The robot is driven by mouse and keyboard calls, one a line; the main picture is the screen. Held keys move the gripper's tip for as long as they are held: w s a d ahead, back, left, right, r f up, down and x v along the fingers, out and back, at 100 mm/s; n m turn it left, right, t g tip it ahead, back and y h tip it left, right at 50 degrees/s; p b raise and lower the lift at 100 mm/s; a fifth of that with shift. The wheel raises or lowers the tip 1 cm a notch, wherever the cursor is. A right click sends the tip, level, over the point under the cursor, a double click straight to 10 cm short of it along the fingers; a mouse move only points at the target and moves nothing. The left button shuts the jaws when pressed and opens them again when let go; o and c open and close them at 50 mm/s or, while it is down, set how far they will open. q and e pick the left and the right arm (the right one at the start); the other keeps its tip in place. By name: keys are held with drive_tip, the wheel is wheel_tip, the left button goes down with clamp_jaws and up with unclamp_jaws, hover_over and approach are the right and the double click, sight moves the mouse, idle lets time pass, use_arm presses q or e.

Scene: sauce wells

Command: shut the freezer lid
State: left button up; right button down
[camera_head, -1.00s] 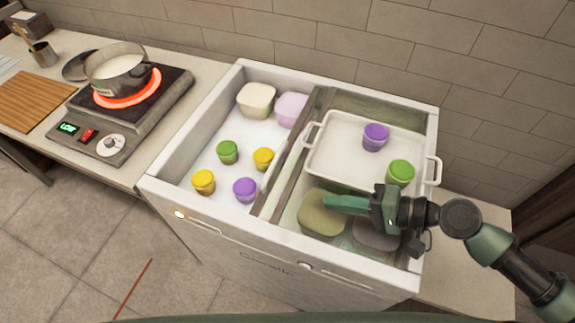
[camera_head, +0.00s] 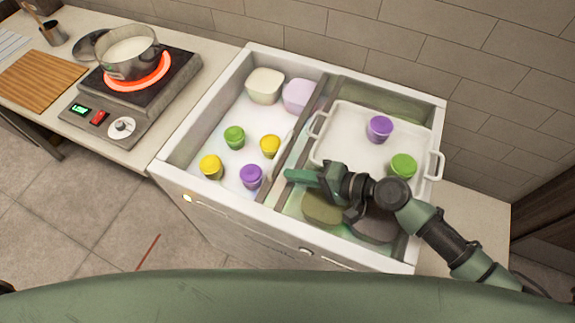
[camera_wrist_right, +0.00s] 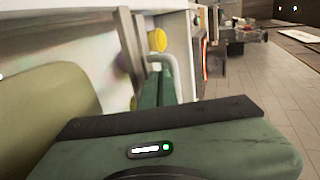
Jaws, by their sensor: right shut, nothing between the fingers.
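The freezer (camera_head: 172,170) is a white chest with its left half open. The lid (camera_head: 312,122) appears to be a dark-framed clear panel standing over the right half. A pale bar handle (camera_head: 281,150) runs along its left edge; it also shows in the right wrist view (camera_wrist_right: 168,62). My right gripper (camera_head: 292,176) is shut and empty, its green fingers pointing left beside the front end of that handle. I cannot tell whether they touch it. My left gripper is not in view.
A white tray (camera_head: 345,112) with a purple cup (camera_head: 379,129) and a green cup (camera_head: 403,166) sits over the right half. Several cups and two tubs lie in the open left half. A glowing stove (camera_head: 150,95) with a pot (camera_head: 128,52) stands left.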

drive_tip(key=shift+w+a+r+p, duration=0.15)
drive_tip(key=shift+a, duration=0.3)
drive_tip(key=shift+w+a+r+p, duration=0.1)
drive_tip(key=shift+w+a+p, duration=0.05)
drive_tip(key=shift+a, duration=0.25)
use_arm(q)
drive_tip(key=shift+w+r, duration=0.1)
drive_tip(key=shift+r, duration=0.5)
use_arm(e)
drive_tip(key=shift+w+a, duration=0.1)
drive_tip(key=shift+a, duration=0.05)
drive_tip(key=shift+a, duration=0.1)
